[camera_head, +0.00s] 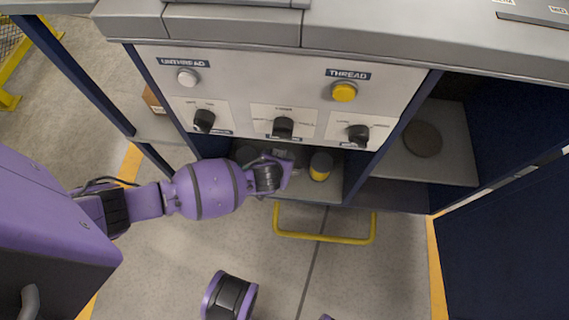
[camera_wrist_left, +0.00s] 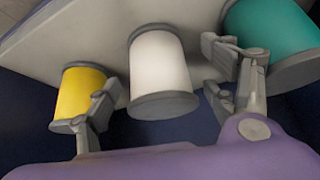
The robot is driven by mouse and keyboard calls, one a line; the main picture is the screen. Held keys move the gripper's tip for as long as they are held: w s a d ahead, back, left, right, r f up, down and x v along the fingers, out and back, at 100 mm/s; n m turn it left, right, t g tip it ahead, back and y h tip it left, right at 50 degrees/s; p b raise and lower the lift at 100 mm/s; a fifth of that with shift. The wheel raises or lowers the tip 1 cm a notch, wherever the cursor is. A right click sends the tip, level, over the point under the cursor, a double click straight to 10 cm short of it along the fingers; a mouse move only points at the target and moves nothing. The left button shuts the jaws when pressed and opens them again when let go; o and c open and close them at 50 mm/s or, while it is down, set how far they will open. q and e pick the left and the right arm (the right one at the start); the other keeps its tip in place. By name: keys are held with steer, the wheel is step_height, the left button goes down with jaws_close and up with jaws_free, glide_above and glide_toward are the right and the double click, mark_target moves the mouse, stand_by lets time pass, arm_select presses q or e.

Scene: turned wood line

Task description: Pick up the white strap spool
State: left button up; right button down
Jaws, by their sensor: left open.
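The white strap spool (camera_wrist_left: 160,68) stands upright with grey flanges on a grey shelf in the left wrist view. My left gripper (camera_wrist_left: 160,92) is open, with one finger on each side of the white spool's lower part in the picture. I cannot tell whether the fingers touch it. In the head view my left gripper (camera_head: 286,168) reaches into the low shelf bay under the control panel. The white spool cannot be made out there, behind the wrist and in shadow.
A yellow spool (camera_wrist_left: 80,95) stands left of the white one and a green spool (camera_wrist_left: 275,35) right of it, each close to a finger. The yellow spool (camera_head: 320,167) also shows in the head view. The panel (camera_head: 230,85) overhangs the shelf; a yellow rail (camera_head: 322,239) lies below.

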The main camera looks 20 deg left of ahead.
arm_select(q)
steer(key=shift+w+f, duration=0.4)
steer(key=shift+f, duration=0.1)
steer(key=shift+r, duration=0.1)
steer(key=c, duration=1.4)
steer(key=shift+c, duration=0.2)
steer(key=shift+r, duration=0.15)
